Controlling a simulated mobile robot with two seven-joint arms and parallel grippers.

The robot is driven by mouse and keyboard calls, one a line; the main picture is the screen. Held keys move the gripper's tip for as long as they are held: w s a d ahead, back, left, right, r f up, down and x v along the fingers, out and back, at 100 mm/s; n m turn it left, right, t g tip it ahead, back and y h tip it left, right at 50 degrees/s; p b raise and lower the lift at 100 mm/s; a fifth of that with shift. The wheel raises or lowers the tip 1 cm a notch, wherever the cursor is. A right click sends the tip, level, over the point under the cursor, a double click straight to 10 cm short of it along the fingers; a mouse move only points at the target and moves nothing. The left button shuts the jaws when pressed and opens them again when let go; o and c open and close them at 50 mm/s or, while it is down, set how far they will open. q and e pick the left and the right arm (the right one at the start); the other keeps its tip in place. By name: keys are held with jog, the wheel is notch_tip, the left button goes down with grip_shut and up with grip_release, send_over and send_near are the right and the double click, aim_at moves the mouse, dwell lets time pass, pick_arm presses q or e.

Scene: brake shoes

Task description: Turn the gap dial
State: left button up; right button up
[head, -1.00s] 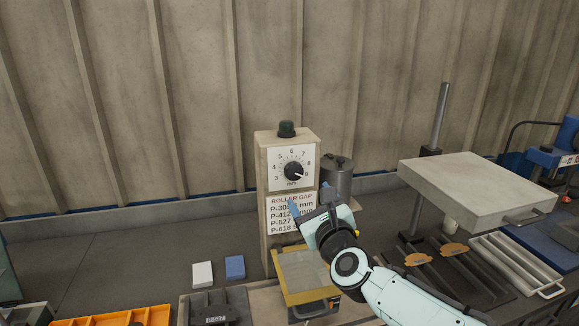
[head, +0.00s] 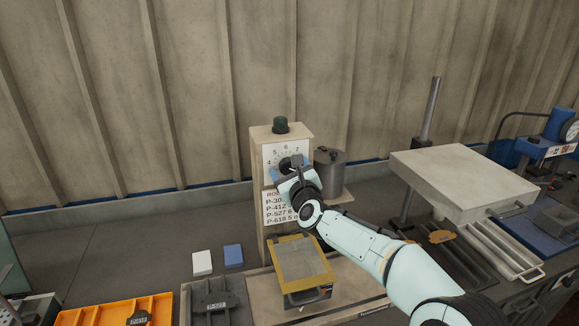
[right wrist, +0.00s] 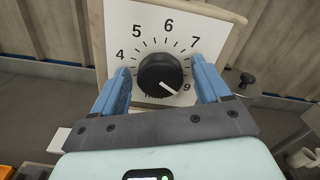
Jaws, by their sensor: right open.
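The gap dial is a black knob (right wrist: 160,75) on a white numbered plate (right wrist: 135,22). In the right wrist view its white pointer mark points to the lower right, toward the 9. My right gripper (right wrist: 160,82) is open, with one blue finger on each side of the knob; whether they touch it I cannot tell. In the head view the right gripper (head: 290,168) is in front of the dial plate (head: 270,152) and hides most of the knob. My left gripper is not in view.
A yellow-framed tray (head: 300,262) sits below. An orange bin (head: 110,312) is at lower left.

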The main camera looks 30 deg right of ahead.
jog(key=shift+s, duration=0.1)
jog(key=c, duration=1)
jog(key=shift+c, duration=0.2)
